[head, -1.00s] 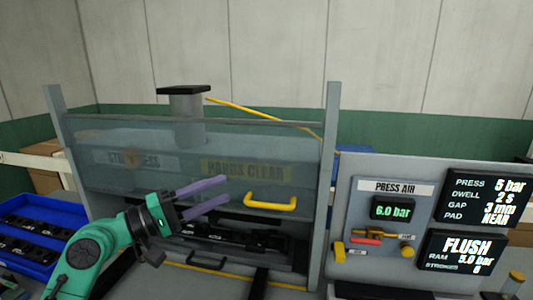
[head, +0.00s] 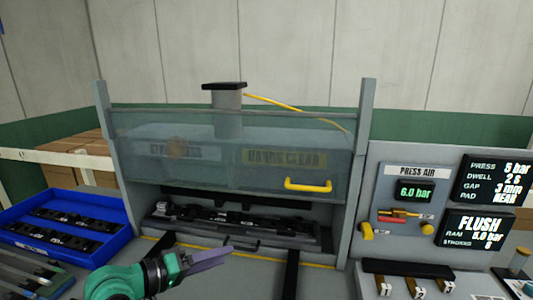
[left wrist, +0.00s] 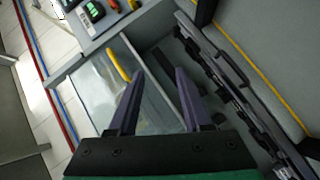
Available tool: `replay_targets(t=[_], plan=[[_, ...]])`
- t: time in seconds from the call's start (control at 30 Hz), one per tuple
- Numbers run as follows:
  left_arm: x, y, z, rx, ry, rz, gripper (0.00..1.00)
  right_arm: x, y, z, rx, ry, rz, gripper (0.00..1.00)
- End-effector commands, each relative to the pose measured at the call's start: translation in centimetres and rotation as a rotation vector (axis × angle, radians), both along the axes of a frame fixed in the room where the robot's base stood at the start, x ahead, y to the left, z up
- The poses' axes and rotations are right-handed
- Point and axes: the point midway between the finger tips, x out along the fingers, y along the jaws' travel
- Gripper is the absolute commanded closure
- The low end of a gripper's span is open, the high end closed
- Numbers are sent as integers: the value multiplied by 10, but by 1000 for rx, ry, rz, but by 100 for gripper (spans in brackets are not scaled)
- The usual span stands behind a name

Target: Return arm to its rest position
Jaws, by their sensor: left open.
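My left arm is green, and its gripper (head: 212,259) with purple fingers is low in the head view, in front of the press. In the left wrist view the two fingers of the left gripper (left wrist: 158,100) stand apart with nothing between them. The press (head: 357,190) has a clear guard (head: 215,165) with a yellow handle (head: 308,185). Below the guard, dark clip parts (head: 235,220) lie in the press opening. The gripper is apart from the handle. My right gripper is not in view.
A blue tray (head: 120,240) with several dark clips is at the left. Several numbered blocks (head: 418,288) stand at lower right. Dark rails run forward from the press.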

Motion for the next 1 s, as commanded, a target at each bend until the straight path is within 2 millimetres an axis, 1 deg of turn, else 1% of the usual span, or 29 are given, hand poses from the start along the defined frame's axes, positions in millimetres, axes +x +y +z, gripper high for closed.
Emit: replay_targets(t=[0.03, 0.17, 0.2, 0.27, 0.3, 0.37, 0.4, 0.47, 0.5, 0.57, 0.6, 0.67, 0.7, 0.77, 0.8, 0.87, 0.9, 0.97, 1.0], plan=[[-8, 2, -22, 68, 10, 3, 50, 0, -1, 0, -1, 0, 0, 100], [-36, 17, -86, 316, 37, 6, 50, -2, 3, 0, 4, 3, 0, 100], [-48, 23, -106, 402, 51, 1, 50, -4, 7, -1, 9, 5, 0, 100], [-68, 35, -133, 530, 78, -11, 50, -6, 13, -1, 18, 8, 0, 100], [-82, 44, -149, 611, 101, -22, 50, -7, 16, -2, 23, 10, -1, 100], [-105, 57, -169, 727, 138, -41, 50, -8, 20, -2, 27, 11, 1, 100], [-119, 66, -180, 798, 164, -56, 50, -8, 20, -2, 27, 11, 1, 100], [-142, 79, -193, 894, 206, -81, 50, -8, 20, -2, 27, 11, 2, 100], [-156, 88, -201, 954, 236, -99, 50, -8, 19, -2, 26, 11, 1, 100], [-178, 100, -209, 1038, 282, -128, 50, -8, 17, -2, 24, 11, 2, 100], [-193, 109, -213, 1090, 315, -148, 50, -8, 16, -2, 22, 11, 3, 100], [-216, 121, -218, 1163, 367, -179, 50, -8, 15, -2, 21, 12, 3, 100], [-208, 120, -243, 1160, 366, -184, 50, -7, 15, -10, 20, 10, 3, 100], [-204, 119, -270, 1158, 372, -189, 50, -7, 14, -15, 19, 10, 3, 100], [-202, 119, -289, 1158, 377, -193, 50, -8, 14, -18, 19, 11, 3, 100], [-201, 118, -318, 1159, 386, -200, 50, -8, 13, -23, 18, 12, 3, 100], [-201, 118, -338, 1158, 391, -205, 50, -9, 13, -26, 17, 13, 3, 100], [-203, 118, -371, 1158, 401, -213, 50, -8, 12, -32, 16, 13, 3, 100], [-206, 118, -395, 1158, 407, -219, 50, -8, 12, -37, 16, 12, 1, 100]])
